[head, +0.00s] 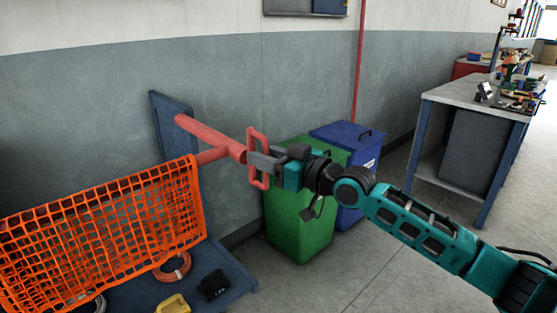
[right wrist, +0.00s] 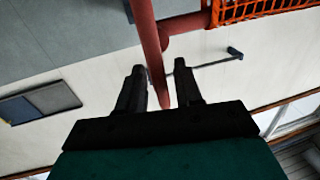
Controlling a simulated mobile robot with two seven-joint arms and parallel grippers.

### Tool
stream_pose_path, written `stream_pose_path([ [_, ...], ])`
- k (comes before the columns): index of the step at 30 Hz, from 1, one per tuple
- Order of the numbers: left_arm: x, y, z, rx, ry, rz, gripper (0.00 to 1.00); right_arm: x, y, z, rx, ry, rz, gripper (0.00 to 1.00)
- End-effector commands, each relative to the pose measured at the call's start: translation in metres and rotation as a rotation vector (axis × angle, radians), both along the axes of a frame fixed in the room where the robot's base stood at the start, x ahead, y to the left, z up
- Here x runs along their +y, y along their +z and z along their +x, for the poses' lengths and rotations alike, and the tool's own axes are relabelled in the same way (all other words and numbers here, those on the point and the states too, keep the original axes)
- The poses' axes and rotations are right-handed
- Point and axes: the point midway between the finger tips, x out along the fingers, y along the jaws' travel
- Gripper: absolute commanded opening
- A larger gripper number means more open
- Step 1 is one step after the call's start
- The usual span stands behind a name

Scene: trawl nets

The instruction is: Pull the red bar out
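The red bar (head: 212,137) sticks out from a blue upright post toward the right. A red handle frame (head: 257,133) stands upright at its near end. My right gripper (head: 256,161) is at this handle, with a grey finger across it in the head view. In the right wrist view, a red rod (right wrist: 152,45) runs down between my two dark fingers (right wrist: 160,72). The fingers are apart, with a gap to the rod on the right side; contact on the left cannot be told. My left gripper is not in view.
An orange net (head: 110,230) hangs from a red crossbar at left, above a blue base (head: 232,272) with a coiled ring and small items. A green bin (head: 300,225) and a blue bin (head: 345,140) stand behind my right gripper. A workbench (head: 455,92) stands farther right; the floor between is clear.

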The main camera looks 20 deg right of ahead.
Motion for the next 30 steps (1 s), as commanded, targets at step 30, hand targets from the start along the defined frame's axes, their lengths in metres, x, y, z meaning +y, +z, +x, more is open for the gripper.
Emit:
stream_pose_path([
  [30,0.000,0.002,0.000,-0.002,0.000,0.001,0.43,-0.065,-0.001,-0.107,0.001,-0.001,-0.002,0.35],
])
